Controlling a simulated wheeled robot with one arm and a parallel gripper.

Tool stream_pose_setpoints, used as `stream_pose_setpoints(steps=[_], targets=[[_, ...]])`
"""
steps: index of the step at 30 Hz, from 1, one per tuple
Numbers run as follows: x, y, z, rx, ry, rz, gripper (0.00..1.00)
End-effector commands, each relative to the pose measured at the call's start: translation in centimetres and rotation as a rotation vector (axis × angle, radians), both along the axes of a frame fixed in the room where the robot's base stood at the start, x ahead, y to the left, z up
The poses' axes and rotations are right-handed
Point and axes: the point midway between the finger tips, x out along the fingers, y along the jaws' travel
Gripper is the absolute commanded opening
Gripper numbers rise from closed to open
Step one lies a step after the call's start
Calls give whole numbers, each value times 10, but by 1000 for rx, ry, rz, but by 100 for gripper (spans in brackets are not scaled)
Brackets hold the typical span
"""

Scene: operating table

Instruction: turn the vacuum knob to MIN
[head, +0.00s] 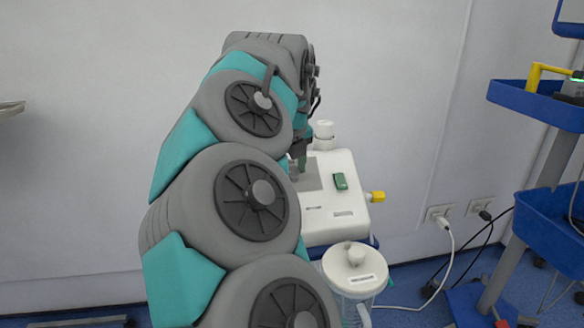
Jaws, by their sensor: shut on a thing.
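The white suction machine (335,229) stands right of my arm, with a grey panel (312,176) and a green switch (340,181) on its top. My gripper (299,163) points down at the left part of that panel, shut on the vacuum knob. My own arm covers the left side of the machine and most of the gripper. The knob itself and its markings are hidden, so its setting cannot be read.
A lidded jar (355,269) stands in front of the machine, and a white cap (323,130) rises behind it. A yellow connector (376,196) sticks out on the right. A blue cart (536,104) stands at far right, near wall sockets (459,211) with cables.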

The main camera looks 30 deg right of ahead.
Motion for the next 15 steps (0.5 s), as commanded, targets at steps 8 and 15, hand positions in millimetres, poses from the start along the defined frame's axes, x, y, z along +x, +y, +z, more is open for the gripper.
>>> stream_pose_setpoints(steps=[8, 15], targets=[[0, 0, 0, 0, 0, 0, 7], [0, 0, 0, 0, 0, 1, 0]])
